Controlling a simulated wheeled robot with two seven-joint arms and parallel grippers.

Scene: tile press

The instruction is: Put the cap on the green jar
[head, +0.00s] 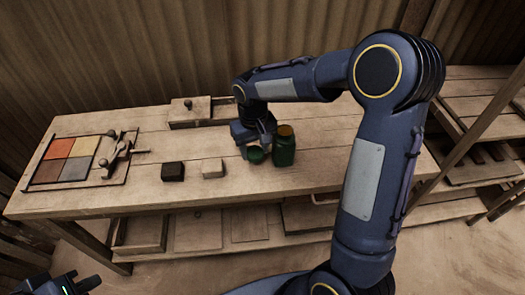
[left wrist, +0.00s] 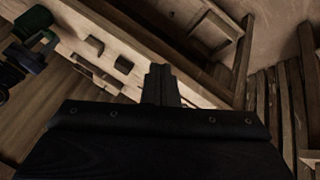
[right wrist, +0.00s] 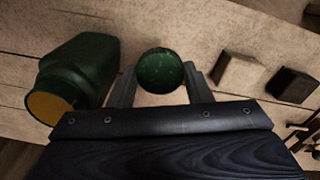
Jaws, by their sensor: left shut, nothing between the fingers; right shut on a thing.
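The green jar (head: 284,153) stands upright on the workbench, its open top showing yellow-orange. It also shows in the right wrist view (right wrist: 88,62), left of the fingers, and in the left wrist view (left wrist: 36,24). The round green cap (head: 256,155) is just left of the jar. My right gripper (head: 256,146) is shut on the cap (right wrist: 160,70), with a finger on each side of it. I cannot tell whether the cap touches the bench. My left gripper (head: 88,284) is shut and empty, low at the left, away from the bench; its fingers (left wrist: 160,84) are together.
A dark block (head: 173,172) and a pale block (head: 213,169) lie left of the cap. A tray with coloured tiles (head: 47,148) and a press (head: 120,155) are at the left. A wooden box (head: 190,112) stands behind. The bench front is clear.

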